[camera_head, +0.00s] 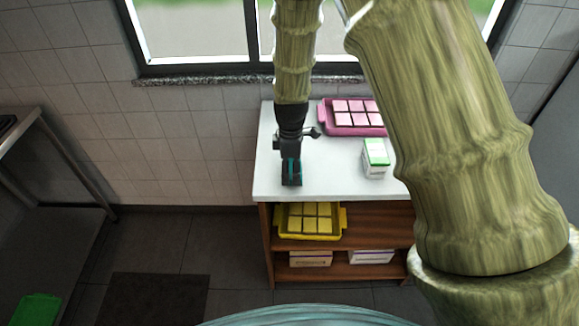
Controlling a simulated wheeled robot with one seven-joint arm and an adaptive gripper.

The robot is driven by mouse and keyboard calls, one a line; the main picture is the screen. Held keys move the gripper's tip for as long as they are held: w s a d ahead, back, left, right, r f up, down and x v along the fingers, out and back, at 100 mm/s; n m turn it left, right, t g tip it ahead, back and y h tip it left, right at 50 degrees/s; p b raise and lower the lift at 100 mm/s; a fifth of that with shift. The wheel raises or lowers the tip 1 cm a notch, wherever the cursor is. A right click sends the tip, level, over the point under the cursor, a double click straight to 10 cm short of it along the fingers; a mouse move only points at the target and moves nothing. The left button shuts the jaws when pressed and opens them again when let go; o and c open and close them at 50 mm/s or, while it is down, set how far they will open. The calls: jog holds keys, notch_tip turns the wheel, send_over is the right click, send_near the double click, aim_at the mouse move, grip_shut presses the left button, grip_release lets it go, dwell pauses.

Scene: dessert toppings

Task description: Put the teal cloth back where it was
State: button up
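My gripper (291,172) points down over the left part of the white counter top (337,184). A narrow strip of teal shows between its dark fingers, and it looks like the teal cloth (292,170) held there. Most of the cloth is hidden by the fingers. I cannot tell whether the cloth or the fingertips touch the counter.
A pink tray (345,130) of pink blocks stands at the counter's back, partly behind my arm. A green-and-white carton (375,158) stands right of my gripper. Below, a yellow tray (281,228) and boxes (310,259) fill shelves. The counter's front left is clear.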

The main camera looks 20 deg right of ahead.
aim_at(290, 168)
jog(key=shift+f, duration=0.15)
jog(key=o, duration=0.9)
jog(key=shift+o, duration=0.2)
notch_tip(290, 168, up, 12)
jog(key=b, duration=0.2)
jog(key=shift+r+b, duration=0.2)
jog(key=shift+b, duration=0.1)
